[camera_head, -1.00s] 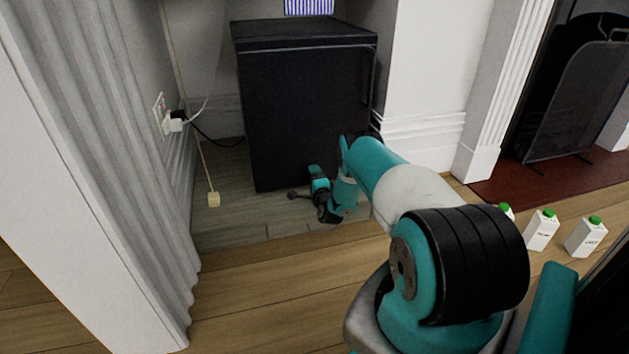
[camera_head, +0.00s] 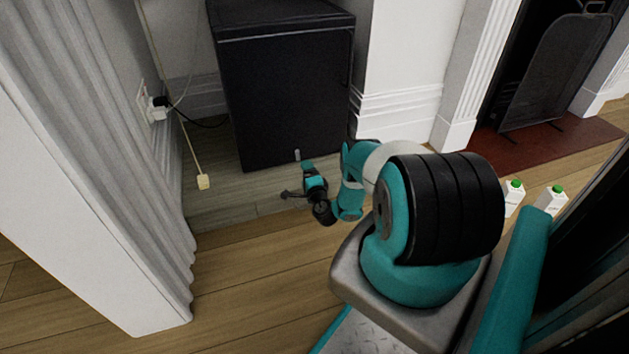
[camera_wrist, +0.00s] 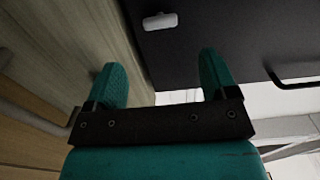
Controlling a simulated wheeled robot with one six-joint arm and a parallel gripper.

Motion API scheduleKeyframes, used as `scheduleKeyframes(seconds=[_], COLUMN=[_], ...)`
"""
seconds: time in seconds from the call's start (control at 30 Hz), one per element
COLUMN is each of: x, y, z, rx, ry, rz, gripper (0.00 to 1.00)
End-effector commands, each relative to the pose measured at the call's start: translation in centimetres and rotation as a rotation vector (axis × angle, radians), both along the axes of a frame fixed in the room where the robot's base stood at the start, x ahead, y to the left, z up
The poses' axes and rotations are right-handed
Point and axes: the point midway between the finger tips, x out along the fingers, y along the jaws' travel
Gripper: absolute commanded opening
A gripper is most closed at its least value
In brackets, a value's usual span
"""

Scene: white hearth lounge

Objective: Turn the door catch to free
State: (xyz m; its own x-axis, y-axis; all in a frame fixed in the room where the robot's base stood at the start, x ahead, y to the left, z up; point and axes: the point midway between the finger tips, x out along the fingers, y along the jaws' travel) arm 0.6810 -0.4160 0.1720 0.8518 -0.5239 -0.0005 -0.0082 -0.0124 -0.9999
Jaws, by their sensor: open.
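The door catch (camera_head: 297,155) is a small pale tab low on the front of the black fridge-like cabinet (camera_head: 285,95). In the wrist view the catch (camera_wrist: 160,21) is a short, light, rounded bar lying nearly level on the dark door (camera_wrist: 235,30). My gripper (camera_head: 291,194) is low over the floor, in front of the cabinet and just below the catch in the picture. In the wrist view its two teal fingers (camera_wrist: 160,72) are spread and empty. The catch lies beyond them, apart from both fingertips.
A black door handle (camera_wrist: 295,82) shows at the right of the wrist view. A grey curtain (camera_head: 130,130) and a hanging cord with a pale end (camera_head: 203,182) are at left. White cartons (camera_head: 513,195) stand on the floor at right, near the hearth (camera_head: 545,140).

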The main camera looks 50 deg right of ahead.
Motion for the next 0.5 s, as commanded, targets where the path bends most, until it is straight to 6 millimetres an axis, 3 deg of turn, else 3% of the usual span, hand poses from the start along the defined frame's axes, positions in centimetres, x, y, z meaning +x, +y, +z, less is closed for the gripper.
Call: scheduleKeyframes(seconds=[0.23, 0.5], x=[-4.4, -6.7], y=[2.6, 4.1], z=[0.5, 0.1], rx=[0.002, -0.002], ry=[0.003, 0.001], rz=[-0.002, 0.000], gripper=[0.79, 0.79])
